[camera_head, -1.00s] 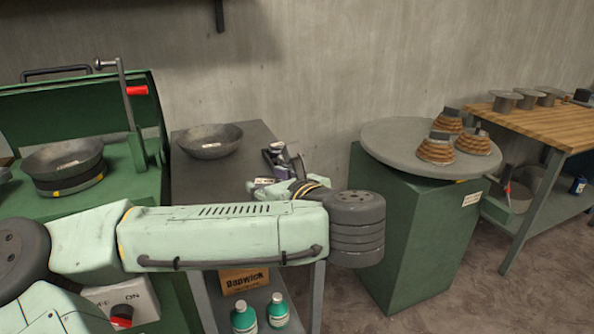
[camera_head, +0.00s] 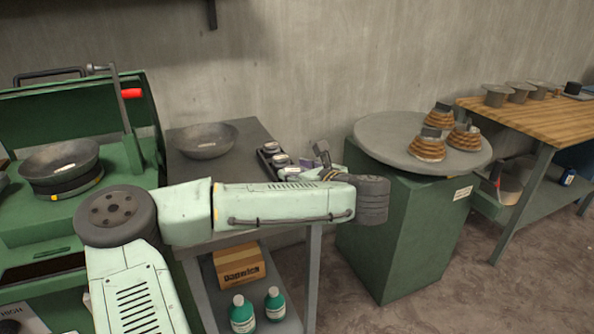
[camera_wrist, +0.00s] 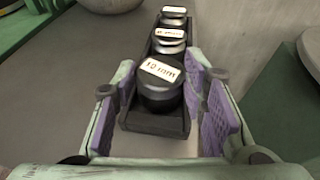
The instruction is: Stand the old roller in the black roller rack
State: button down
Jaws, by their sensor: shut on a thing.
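The black roller rack (camera_wrist: 140,122) lies on the grey bench and shows ahead of my gripper in the wrist view. It also shows in the head view (camera_head: 266,166), left of my gripper (camera_head: 322,158). A dark roller with a white label that seems to read 10 mm (camera_wrist: 160,90) stands upright at the rack's near end, between my purple-padded fingers (camera_wrist: 160,78). My gripper is shut on this roller, though the pads' contact is hard to see. Two more labelled rollers, a middle one (camera_wrist: 168,42) and a far one (camera_wrist: 173,16), stand behind it in the rack.
A metal bowl (camera_head: 206,141) sits on the bench (camera_head: 245,132) left of the rack. A green machine with a bowl (camera_head: 60,160) stands at the left.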

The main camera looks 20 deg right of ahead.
jog(key=shift+f, duration=0.15)
jog(key=shift+f, duration=0.2)
jog(key=c, duration=1)
grip_release()
jog(key=shift+r, duration=0.25)
jog(key=shift+s+d, duration=0.1)
jog(key=shift+s, duration=0.25)
jog(key=b+v, duration=0.3)
jog(key=v, duration=0.8)
jog(key=shift+s+r, duration=0.1)
jog(key=shift+s, duration=0.1)
